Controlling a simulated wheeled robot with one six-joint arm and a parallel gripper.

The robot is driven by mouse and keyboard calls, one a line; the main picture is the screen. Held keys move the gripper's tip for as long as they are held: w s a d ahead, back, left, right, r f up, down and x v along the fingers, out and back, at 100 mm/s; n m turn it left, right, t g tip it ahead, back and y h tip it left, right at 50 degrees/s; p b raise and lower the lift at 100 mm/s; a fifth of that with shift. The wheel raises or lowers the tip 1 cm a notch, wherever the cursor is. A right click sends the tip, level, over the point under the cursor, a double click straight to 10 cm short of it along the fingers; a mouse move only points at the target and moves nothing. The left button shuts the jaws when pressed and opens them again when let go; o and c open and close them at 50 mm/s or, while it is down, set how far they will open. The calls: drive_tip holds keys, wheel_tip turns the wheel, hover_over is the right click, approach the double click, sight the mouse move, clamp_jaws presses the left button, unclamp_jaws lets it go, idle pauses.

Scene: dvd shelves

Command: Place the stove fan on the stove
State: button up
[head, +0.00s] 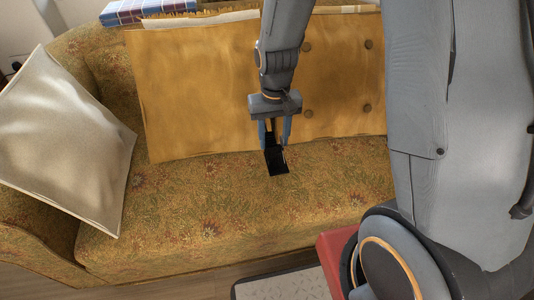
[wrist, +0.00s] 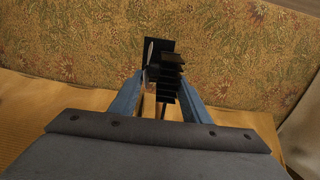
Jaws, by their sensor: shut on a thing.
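The stove fan (head: 276,161) is a small black object with stacked fins, seen more closely in the wrist view (wrist: 168,77). My gripper (head: 275,135) is shut on it, with one blue finger on each side. The fan is held over the seat of a patterned sofa; I cannot tell whether it touches the seat. The fingers hide part of the fan. The stove is not in either view.
The yellow floral sofa (head: 240,215) fills most of the head view. A pale cushion (head: 65,140) leans at its left. A blue plaid item (head: 145,9) lies on top of the backrest. Wooden floor (head: 185,287) shows in front.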

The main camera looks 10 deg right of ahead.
drive_tip(key=shift+f+b, duration=0.55)
drive_tip(key=shift+f, duration=2.55)
drive_tip(key=shift+f, duration=0.1)
drive_tip(key=o, duration=1.4)
wheel_tip(320, 180, up, 12)
drive_tip(key=shift+r+p, duration=0.2)
drive_tip(key=shift+p, duration=1)
drive_tip(key=s+a+r+n, duration=0.2)
drive_tip(key=s+r, duration=1.1)
drive_tip(key=s, duration=0.4)
drive_tip(key=shift+s+a+r+y, duration=0.2)
drive_tip(key=shift+r+y, duration=0.05)
drive_tip(key=shift+y, duration=0.05)
